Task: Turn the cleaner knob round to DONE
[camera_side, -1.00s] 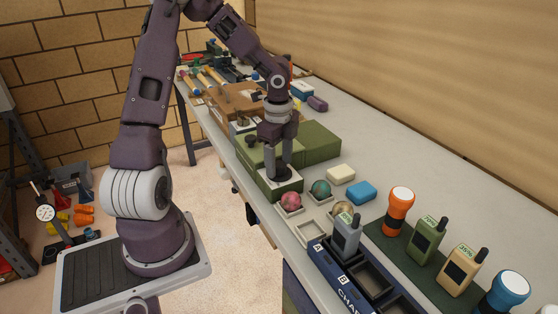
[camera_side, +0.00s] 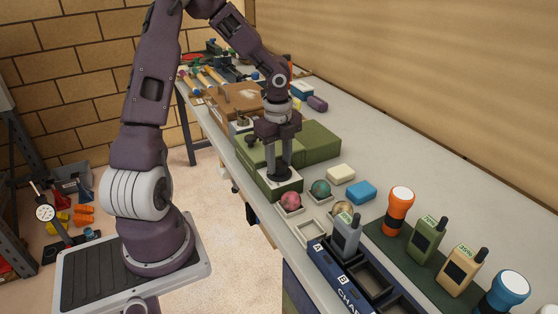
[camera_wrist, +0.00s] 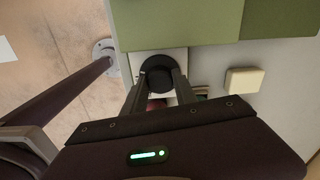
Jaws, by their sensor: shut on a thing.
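The cleaner is a green box (camera_side: 262,184) on the bench, with a pale plate (camera_side: 294,185) on its near end. A dark round knob (camera_wrist: 157,66) stands on that plate in the wrist view. My gripper (camera_side: 279,168) points straight down over the plate in the side view. Its two fingers are shut on the knob, one on each side, as the wrist view also shows (camera_wrist: 158,80). The fingers hide part of the knob. No DONE mark or knob pointer can be read in either view.
A pink ball (camera_side: 290,201) and a teal ball (camera_side: 320,188) sit in trays close in front of the cleaner. A cream block (camera_side: 341,173) and a blue block (camera_side: 362,192) lie to the right. A charger rack (camera_side: 337,271) with a grey radio stands nearer.

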